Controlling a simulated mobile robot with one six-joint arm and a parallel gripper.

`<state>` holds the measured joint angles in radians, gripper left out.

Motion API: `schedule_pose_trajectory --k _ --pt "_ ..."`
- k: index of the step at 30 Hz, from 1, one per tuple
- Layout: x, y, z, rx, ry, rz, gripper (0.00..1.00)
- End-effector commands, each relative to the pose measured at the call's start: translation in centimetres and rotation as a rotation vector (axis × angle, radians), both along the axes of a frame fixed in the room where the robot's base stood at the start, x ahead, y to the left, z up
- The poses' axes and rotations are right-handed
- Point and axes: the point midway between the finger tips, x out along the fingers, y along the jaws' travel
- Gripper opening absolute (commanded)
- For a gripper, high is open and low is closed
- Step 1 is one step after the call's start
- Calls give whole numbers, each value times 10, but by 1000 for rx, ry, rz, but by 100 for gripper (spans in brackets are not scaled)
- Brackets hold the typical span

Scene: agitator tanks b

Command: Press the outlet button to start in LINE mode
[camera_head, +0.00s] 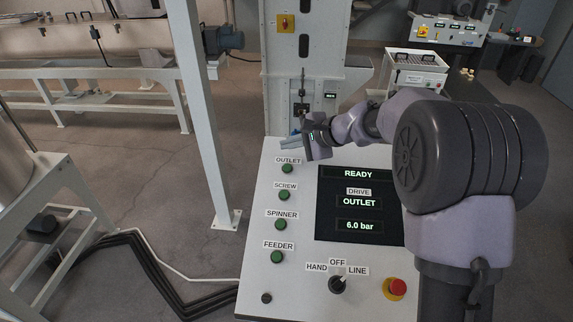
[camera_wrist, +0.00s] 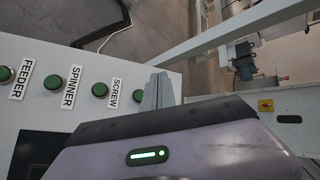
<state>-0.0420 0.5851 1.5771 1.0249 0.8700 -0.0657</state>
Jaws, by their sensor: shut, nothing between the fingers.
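The white control panel (camera_head: 255,262) carries a column of green buttons. The outlet button (camera_head: 288,169) is the top one, under its OUTLET label. The mode selector (camera_head: 337,285) sits among the HAND, OFF and LINE labels, its handle pointing up and to the right. The black display (camera_head: 359,230) reads READY, DRIVE OUTLET and 6.0 bar. My gripper (camera_head: 290,143) is shut and empty, above the panel's upper edge near the OUTLET label.
Below the outlet button are the screw button (camera_head: 284,195), spinner button (camera_head: 281,225) and feeder button (camera_head: 277,257). A red emergency stop (camera_head: 397,287) is at the lower right. A white post (camera_head: 205,130) stands left of the panel, and a grey cabinet (camera_head: 290,90) stands behind it.

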Motion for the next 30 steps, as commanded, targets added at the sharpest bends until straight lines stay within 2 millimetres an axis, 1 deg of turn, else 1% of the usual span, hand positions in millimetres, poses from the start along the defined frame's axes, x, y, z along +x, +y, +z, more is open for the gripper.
schedule_pose_trajectory --k 5,8,15,21,25,30 --pt "1 0 -4 -1 1 0 0" --pt "4 0 -15 -1 1 1 0" --pt "15 -1 -50 -1 2 0 0" --pt "24 -1 -75 -1 1 0 0" --pt "27 -1 -82 -1 0 1 0" --pt "28 -1 -84 -1 0 1 0"
